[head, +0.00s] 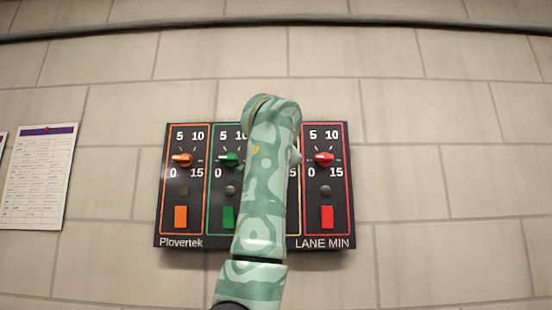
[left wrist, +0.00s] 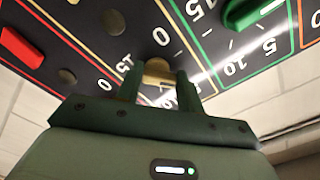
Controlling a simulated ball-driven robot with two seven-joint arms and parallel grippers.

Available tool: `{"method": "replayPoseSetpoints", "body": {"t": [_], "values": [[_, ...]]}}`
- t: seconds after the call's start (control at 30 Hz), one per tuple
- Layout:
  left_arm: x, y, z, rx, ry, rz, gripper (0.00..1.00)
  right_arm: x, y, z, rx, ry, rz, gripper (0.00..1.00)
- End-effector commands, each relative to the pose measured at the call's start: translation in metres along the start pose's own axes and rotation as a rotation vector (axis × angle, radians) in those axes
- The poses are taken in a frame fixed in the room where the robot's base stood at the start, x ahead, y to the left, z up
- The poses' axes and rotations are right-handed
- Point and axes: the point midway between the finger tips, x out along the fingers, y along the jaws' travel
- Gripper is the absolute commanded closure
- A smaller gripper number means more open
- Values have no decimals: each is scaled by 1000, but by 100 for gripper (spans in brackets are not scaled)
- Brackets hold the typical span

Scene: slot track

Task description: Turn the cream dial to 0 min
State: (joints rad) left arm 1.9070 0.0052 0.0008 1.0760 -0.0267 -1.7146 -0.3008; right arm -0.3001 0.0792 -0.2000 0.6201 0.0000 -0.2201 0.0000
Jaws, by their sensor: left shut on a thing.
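The cream dial (left wrist: 157,70) is in the left wrist view, on its cream-outlined lane of the dark panel. My left gripper (left wrist: 157,88) is shut on it, with one green finger on each side. The printed 0 and 15 beside the dial show. Which mark its pointer is at cannot be told, as the fingers cover part of it. In the head view my left arm covers the cream dial and most of its lane. My right gripper is in neither view.
The panel (head: 197,243) hangs on a tiled wall. An orange dial (head: 184,159) and a green dial (head: 229,159) are left of my arm, a red dial (head: 324,158) right. Coloured buttons sit below. A paper sheet (head: 40,178) hangs at the left.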

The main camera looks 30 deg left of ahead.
Motion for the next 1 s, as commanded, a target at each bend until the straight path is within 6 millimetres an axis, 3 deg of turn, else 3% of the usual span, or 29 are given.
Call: {"method": "replayPoseSetpoints", "body": {"t": [0.6,1.0], "values": [[2,8,3,-568,-12,8,86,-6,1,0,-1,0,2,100],[2,9,3,-832,-13,6,86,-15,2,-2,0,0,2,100]]}}
